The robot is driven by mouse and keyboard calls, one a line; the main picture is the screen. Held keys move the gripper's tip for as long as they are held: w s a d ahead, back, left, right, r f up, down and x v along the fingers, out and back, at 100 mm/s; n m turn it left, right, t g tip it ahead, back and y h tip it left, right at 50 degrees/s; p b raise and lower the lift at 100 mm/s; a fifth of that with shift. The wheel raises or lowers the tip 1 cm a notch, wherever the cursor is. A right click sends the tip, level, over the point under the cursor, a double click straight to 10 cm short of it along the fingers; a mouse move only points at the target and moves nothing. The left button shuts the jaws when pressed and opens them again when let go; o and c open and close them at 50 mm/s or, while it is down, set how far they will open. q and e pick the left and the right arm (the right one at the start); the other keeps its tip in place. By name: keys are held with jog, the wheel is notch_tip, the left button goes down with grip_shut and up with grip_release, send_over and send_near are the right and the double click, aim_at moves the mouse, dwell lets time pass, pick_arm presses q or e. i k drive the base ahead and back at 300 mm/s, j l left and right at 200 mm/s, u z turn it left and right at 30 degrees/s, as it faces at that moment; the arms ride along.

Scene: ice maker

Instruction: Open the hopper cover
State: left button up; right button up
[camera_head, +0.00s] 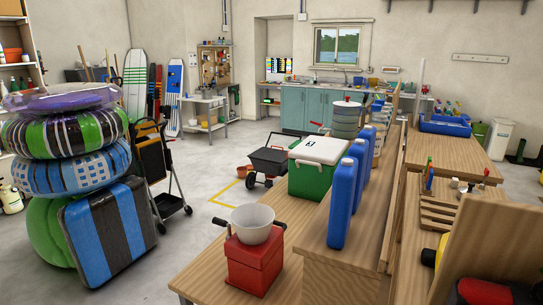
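A red box-shaped machine (255,264) stands on the wooden table at the front centre. A white bowl-shaped part (253,223) sits on its top, and dark crank-like handles stick out to both sides of it. The white part looks like a hopper; I cannot make out a separate cover on it. A green cooler (315,178) with a white lid (320,149) stands behind the machine on the same table, and its lid is down. Neither of my grippers shows in the head view.
Tall blue bottles (342,204) stand in a row on a raised wooden shelf right of the machine. Stacked swim rings (70,165) and a blue-black striped case (108,232) are at the left. Bare table (205,268) lies left of the machine; open floor lies beyond.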

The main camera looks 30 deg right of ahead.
aim_at(275, 155)
jog(key=i+j+u, duration=0.55)
jog(key=i+u, duration=0.35)
jog(key=i, duration=1.3)
jog(key=i+l+z, duration=0.15)
jog(key=i+z, duration=0.15)
jog(key=z, duration=0.15)
jog(key=i+z, duration=0.4)
jog(key=i+j+z, duration=0.1)
jog(key=i+z, duration=0.2)
jog(key=z, duration=0.15)
jog(key=i+j+z, duration=0.2)
jog(key=z, duration=0.2)
jog(key=i+l+z, duration=0.2)
jog(key=i+z, duration=0.15)
jog(key=i, duration=0.2)
jog(key=i+z, duration=0.35)
jog(key=i, duration=0.2)
jog(key=i+z, duration=0.35)
jog(key=i, duration=1.95)
